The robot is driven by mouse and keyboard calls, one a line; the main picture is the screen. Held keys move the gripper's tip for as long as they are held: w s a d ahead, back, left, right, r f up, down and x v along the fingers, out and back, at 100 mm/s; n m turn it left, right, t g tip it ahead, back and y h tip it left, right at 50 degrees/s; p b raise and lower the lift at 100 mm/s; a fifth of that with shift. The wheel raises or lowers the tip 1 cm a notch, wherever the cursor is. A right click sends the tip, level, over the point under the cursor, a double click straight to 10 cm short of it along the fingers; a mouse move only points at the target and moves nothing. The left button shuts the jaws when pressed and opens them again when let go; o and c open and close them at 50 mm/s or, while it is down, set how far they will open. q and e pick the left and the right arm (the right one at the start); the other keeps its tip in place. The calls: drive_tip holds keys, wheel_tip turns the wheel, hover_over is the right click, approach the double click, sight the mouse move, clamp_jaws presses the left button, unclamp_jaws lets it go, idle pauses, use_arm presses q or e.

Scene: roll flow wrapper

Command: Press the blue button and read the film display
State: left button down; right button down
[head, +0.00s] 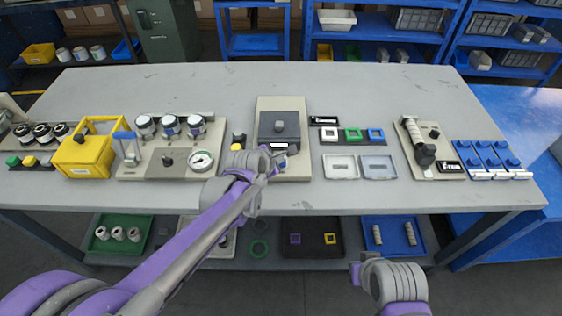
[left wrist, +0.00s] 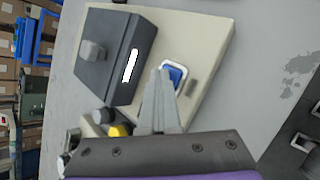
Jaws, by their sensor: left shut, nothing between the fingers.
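The film unit is a dark grey box (head: 279,124) on a beige base (head: 282,103) in the middle of the table. The film display (head: 280,145) is a small white strip on the box's front; it also shows in the left wrist view (left wrist: 131,66), with no readable text. The blue button (left wrist: 177,73) sits in a white surround on the base, in front of the box. My left gripper (left wrist: 161,75) is shut and empty, its tips overlapping the button's edge; I cannot tell whether they touch. My right gripper (head: 356,272) is low, before the table, jaws unclear.
A yellow bin (head: 82,158) and a panel with a gauge (head: 202,160) stand left. A yellow button (left wrist: 119,130) is beside the base. The back of the table is clear.

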use_arm(q)
drive_tip(key=shift+r, duration=0.15)
drive_tip(key=shift+r+p, duration=0.7)
drive_tip(key=shift+r, duration=0.05)
wheel_tip(320, 180, up, 5)
drive_tip(key=p, duration=0.3)
drive_tip(key=shift+p, duration=0.3)
idle(0.3)
